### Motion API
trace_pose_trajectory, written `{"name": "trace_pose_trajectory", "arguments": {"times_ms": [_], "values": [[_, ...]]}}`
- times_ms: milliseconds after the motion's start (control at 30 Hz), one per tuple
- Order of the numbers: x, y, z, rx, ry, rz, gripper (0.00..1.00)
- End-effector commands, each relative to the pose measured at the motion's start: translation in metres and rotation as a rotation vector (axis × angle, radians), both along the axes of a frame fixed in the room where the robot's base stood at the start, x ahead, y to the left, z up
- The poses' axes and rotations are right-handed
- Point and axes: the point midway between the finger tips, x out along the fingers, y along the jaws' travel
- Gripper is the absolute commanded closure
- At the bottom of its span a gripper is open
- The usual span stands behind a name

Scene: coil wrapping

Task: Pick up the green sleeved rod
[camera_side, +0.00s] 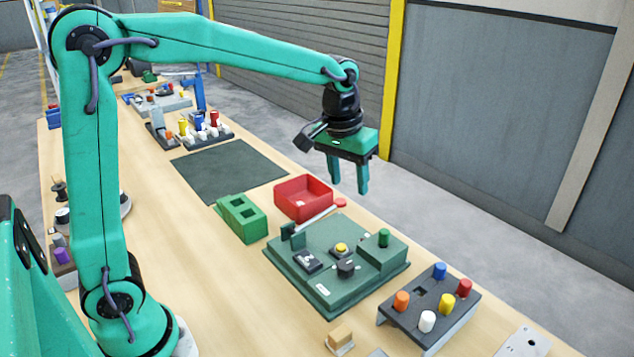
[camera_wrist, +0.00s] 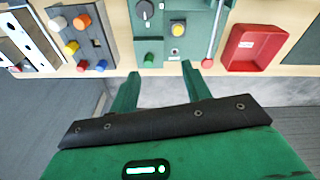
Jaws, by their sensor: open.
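The green sleeved rod (camera_side: 383,238) stands upright on the raised right part of the green fixture (camera_side: 330,300) in the side view. Only its green sleeve shows. In the wrist view the rod (camera_wrist: 149,60) is a small green spot just beyond and between the fingertips. My gripper (camera_side: 349,186) is open and empty, pointing down, well above the table and behind the fixture in the side view. Its two green fingers also show in the wrist view (camera_wrist: 160,70). They are apart from the rod.
A dark rack (camera_side: 440,322) of several coloured pegs stands right of the fixture. A red tray (camera_side: 303,184) and green block (camera_side: 240,217) lie to its left. A lever with a red knob (camera_side: 340,203) sticks up nearby. A dark mat (camera_side: 228,170) is bare.

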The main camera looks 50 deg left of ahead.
Motion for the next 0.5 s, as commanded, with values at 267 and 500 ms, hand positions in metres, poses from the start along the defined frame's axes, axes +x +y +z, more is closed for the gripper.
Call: {"name": "trace_pose_trajectory", "arguments": {"times_ms": [267, 500], "values": [[0.048, -0.016, -0.04, 0.0, 0.083, 0.048, 0.52], [0.077, -0.028, -0.075, 0.005, 0.139, 0.086, 0.52]]}}
